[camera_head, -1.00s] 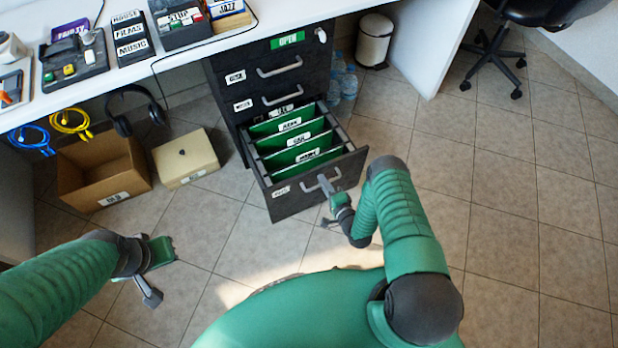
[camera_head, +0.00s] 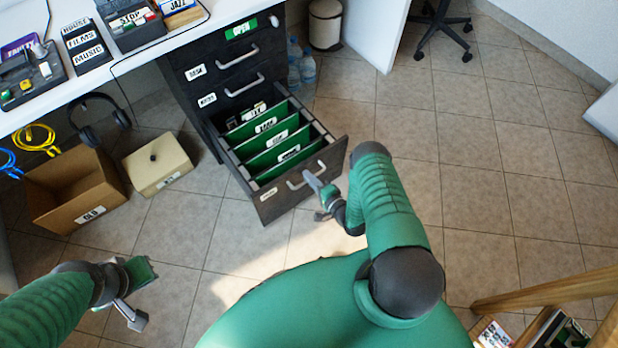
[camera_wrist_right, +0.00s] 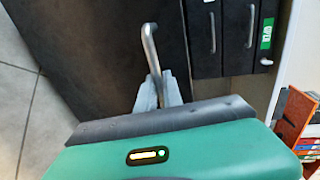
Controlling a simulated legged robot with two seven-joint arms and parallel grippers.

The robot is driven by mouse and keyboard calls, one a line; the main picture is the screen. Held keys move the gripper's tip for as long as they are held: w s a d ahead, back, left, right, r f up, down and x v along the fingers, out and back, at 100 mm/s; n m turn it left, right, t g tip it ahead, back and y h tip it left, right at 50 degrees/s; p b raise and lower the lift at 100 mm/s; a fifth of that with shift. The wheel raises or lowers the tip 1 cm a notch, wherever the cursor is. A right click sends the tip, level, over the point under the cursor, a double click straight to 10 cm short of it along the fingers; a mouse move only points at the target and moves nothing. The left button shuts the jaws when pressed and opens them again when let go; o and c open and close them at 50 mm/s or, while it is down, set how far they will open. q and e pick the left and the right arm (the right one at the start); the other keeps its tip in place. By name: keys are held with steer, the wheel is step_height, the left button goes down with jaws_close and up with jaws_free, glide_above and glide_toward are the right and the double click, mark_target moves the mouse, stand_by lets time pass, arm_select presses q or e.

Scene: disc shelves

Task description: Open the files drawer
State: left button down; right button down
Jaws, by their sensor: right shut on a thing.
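The files drawer (camera_head: 268,204) is the bottom drawer of a dark cabinet under the desk. It is pulled well out, with several green hanging files (camera_head: 284,155) showing inside. My right gripper (camera_head: 316,182) is at the drawer's metal handle (camera_head: 296,184). In the right wrist view the gripper's fingers (camera_wrist_right: 158,92) are closed around one end of the handle (camera_wrist_right: 149,45). My left gripper (camera_head: 140,292) hangs low above the floor at the lower left, away from the drawer; its jaws are not clear.
Two upper drawers (camera_head: 238,68) are shut. An open cardboard box (camera_head: 76,190) and a cream box (camera_head: 158,164) stand on the floor left of the drawer. Bottles (camera_head: 302,66) and a bin (camera_head: 325,25) stand behind. Tiled floor (camera_head: 480,190) at the right is clear; a wooden frame (camera_head: 545,293) is at lower right.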

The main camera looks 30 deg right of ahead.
steer(key=shift+f, duration=0.2)
steer(key=c, duration=1.8)
jaws_free()
steer(key=shift+r, duration=0.1)
steer(key=shift+s+r, duration=0.1)
steer(key=shift+s, duration=0.2)
steer(key=p+v, duration=0.5)
steer(key=v, duration=1.1)
steer(key=shift+s, duration=0.15)
steer(key=shift+d, duration=0.1)
